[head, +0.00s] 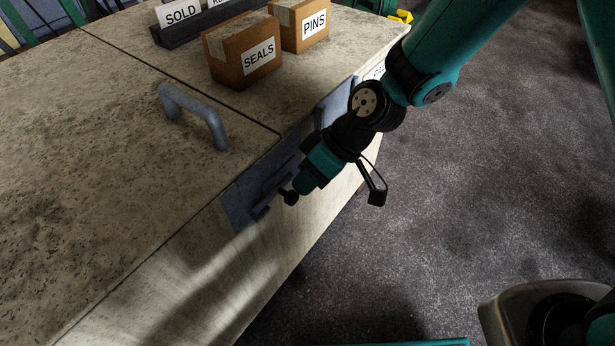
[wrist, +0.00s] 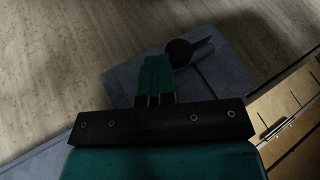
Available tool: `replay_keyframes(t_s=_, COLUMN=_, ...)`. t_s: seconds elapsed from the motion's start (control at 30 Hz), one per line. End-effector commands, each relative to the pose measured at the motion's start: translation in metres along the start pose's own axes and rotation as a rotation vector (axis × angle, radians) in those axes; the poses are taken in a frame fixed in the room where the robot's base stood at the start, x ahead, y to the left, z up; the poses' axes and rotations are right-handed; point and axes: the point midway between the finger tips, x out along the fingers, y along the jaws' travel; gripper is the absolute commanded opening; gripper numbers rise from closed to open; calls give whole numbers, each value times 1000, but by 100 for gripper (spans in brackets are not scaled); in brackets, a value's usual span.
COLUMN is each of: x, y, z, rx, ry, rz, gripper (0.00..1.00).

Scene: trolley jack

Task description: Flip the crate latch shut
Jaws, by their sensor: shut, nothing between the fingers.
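The crate latch (head: 243,206) is a blue-grey metal plate with a bar on the front face of the pale, speckled crate (head: 110,170), just below the lid edge. A dark round knob (head: 289,196) shows at the latch beside my fingertips. In the wrist view the grey latch plate (wrist: 225,75) lies beyond my fingers, with the dark knob (wrist: 179,53) close to their right. My gripper (head: 303,185) is shut and empty, close against the latch; it also shows in the wrist view (wrist: 155,72). I cannot tell whether it touches the knob. My gripper hides part of the latch.
A grey handle (head: 195,115) stands up from the lid. Boxes marked SEALS (head: 240,52) and PINS (head: 300,25) and a dark rack (head: 185,30) sit on top at the back. Another grey plate (head: 337,98) is farther along the front edge. The grey floor (head: 480,150) at right is open.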

Motion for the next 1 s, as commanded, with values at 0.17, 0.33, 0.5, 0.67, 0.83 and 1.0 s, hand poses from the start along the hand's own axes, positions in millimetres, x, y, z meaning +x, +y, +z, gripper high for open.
replay_keyframes(t_s=0.17, x=-10, y=14, z=2, rx=1, ry=0, rz=-1, gripper=0)
replay_keyframes(t_s=0.33, x=-43, y=24, z=1, rx=-1, ry=4, rz=3, gripper=0)
replay_keyframes(t_s=0.5, x=-78, y=22, z=-1, rx=-8, ry=-1, rz=0, gripper=0)
replay_keyframes(t_s=0.67, x=-101, y=22, z=-1, rx=-10, ry=-3, rz=-2, gripper=0)
replay_keyframes(t_s=0.83, x=-112, y=23, z=0, rx=-9, ry=-4, rz=-3, gripper=0)
replay_keyframes(t_s=1.0, x=-113, y=23, z=1, rx=-9, ry=-4, rz=-3, gripper=0)
